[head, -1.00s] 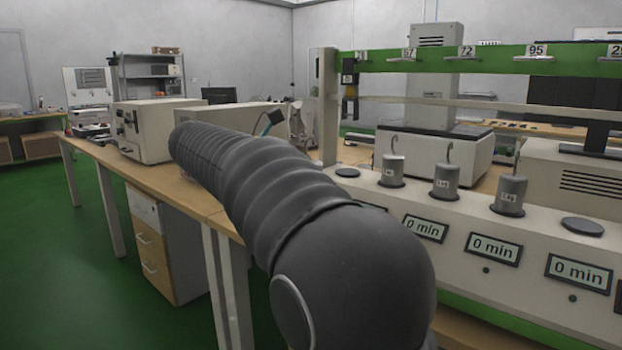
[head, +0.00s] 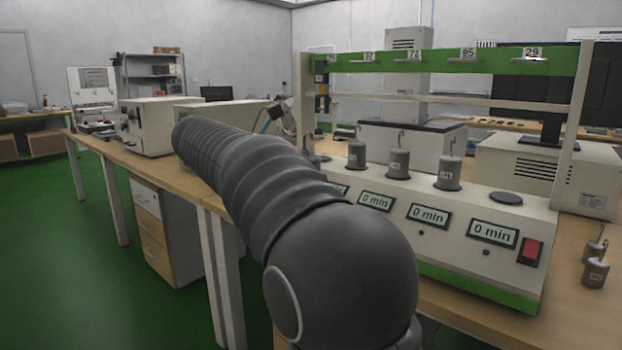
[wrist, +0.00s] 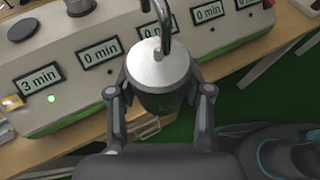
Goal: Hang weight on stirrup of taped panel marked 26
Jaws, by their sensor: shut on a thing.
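In the wrist view my gripper (wrist: 160,95) is shut around a grey cylindrical weight (wrist: 158,72) with a metal hook on top. The weight is upright and off the bench. In the head view my arm hides the held weight. The test rack has a green top bar (head: 440,62) with number labels, 72, 95 and 29 among them; the far left label (head: 331,58) is too small to read surely. A dark panel (head: 321,92) hangs beneath the bar's left end. Its stirrup cannot be made out.
The timer base (head: 470,255) carries several hooked weights (head: 398,162) and an empty round pad (head: 505,198). In the wrist view the leftmost display (wrist: 38,77) reads 3 min above a green light; others read 0 min. Two weights (head: 596,270) stand at the bench's right.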

